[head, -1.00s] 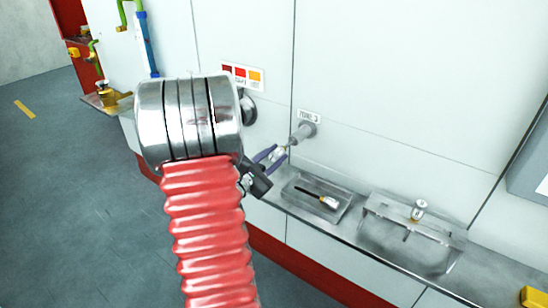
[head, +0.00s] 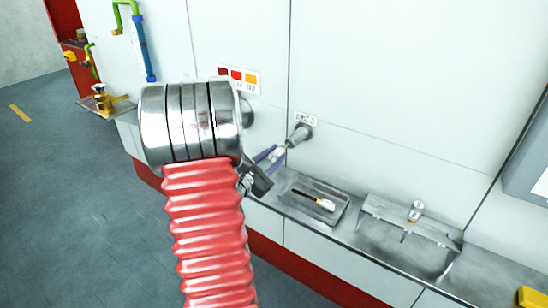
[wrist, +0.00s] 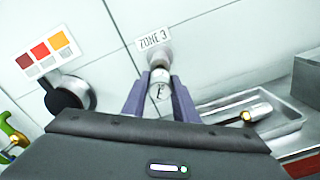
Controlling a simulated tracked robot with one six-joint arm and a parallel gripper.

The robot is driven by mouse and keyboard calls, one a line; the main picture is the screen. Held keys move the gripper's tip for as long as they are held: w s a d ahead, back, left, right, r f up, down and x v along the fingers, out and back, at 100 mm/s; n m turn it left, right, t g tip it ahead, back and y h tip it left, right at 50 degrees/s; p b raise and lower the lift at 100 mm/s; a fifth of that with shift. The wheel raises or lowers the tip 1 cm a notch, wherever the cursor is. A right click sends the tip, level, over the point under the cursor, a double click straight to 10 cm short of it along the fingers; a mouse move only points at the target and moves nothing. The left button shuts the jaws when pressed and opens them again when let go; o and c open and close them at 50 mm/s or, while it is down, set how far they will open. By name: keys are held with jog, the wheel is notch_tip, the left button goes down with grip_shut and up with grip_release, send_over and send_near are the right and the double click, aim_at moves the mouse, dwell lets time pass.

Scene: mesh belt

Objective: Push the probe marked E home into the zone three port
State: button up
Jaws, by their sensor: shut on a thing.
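My gripper (wrist: 159,88) has two purple fingers shut on the sides of a silver probe (wrist: 160,77), whose end face carries a dark mark that looks like an E. The probe is in line with the zone three port (wrist: 156,56), a grey stub on the wall under the "ZONE 3" label (wrist: 154,39). Its far end is at the port's mouth; how deep it sits is hidden. In the head view, the fingers of my gripper (head: 273,155) are just below and left of the port (head: 300,134), and the probe is barely visible between them.
A tray (head: 335,215) below the port holds another probe (head: 325,204). A metal rack (head: 385,208) with an upright probe (head: 416,210) stands to its right.

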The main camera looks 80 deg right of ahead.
aim_at(281, 151)
jog(key=shift+x, duration=1.55)
jog(key=o, duration=1.1)
jog(key=shift+c, duration=0.2)
jog(key=v, duration=1.4)
jog(key=shift+d, duration=0.1)
dwell(0.3)
